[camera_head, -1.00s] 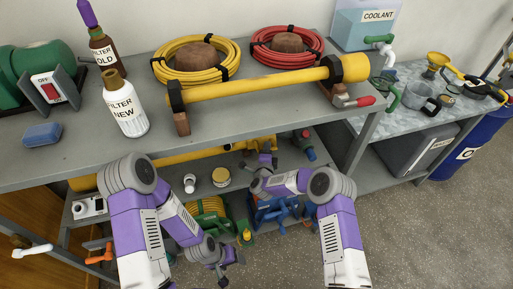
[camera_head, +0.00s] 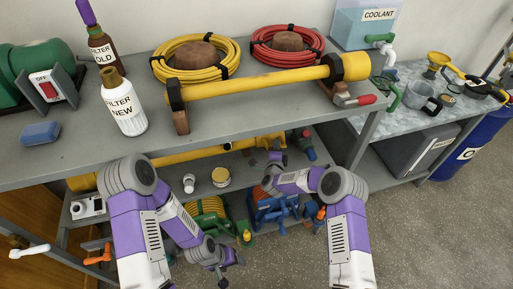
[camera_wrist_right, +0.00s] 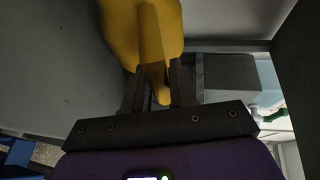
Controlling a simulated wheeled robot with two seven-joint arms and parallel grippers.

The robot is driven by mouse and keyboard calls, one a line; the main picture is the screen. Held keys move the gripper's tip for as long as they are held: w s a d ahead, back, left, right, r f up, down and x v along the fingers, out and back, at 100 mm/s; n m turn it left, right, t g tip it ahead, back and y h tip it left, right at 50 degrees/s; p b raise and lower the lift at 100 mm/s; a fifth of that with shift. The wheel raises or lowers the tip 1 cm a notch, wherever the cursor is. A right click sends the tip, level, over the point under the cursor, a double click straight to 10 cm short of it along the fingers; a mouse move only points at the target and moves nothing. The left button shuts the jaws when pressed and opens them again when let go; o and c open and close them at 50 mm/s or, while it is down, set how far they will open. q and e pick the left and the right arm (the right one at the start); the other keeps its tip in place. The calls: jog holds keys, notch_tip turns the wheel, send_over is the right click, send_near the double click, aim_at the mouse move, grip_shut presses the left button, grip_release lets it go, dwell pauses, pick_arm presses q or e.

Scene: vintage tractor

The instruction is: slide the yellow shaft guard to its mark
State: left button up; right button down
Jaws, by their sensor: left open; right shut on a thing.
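The yellow shaft guard (camera_head: 270,142) lies under the bench top, at the right end of a long yellow shaft (camera_head: 195,156). My right gripper (camera_head: 277,157) is beside it, at its near side. In the right wrist view, the fingers (camera_wrist_right: 160,88) are shut on a narrow yellow tab of the guard (camera_wrist_right: 125,30). Its far side is hidden in that view. My left gripper (camera_head: 231,260) is open and empty, low in front of the shelf. I cannot make out the mark.
The grey bench top (camera_head: 250,122) overhangs the guard. It carries another yellow shaft (camera_head: 255,83), hose coils and bottles. A red-and-green item (camera_head: 307,147) stands right of the guard.

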aim_at(286, 145)
jog(key=shift+w+d+b, duration=0.3)
jog(key=shift+d, duration=0.65)
jog(key=shift+w+d+b, duration=0.3)
jog(key=shift+d, duration=0.65)
jog(key=c, duration=0.8)
grip_release()
jog(key=shift+c, duration=0.2)
jog(key=s+f+n+g+y+p, duration=0.2)
jog(key=s+n+g, duration=0.3)
jog(key=s, duration=0.9)
jog(key=s+f+n+g+y+p, duration=0.1)
jog(key=s+n+g, duration=0.4)
jog(key=s, duration=1)
jog(key=s+f+n+g+y+p, duration=0.2)
jog(key=s+f+n+g+p, duration=0.1)
jog(key=s, duration=1.2)
jog(key=f+n+g, duration=0.1)
jog(key=n+g, duration=0.1)
jog(key=shift+f+n+g+y, duration=0.3)
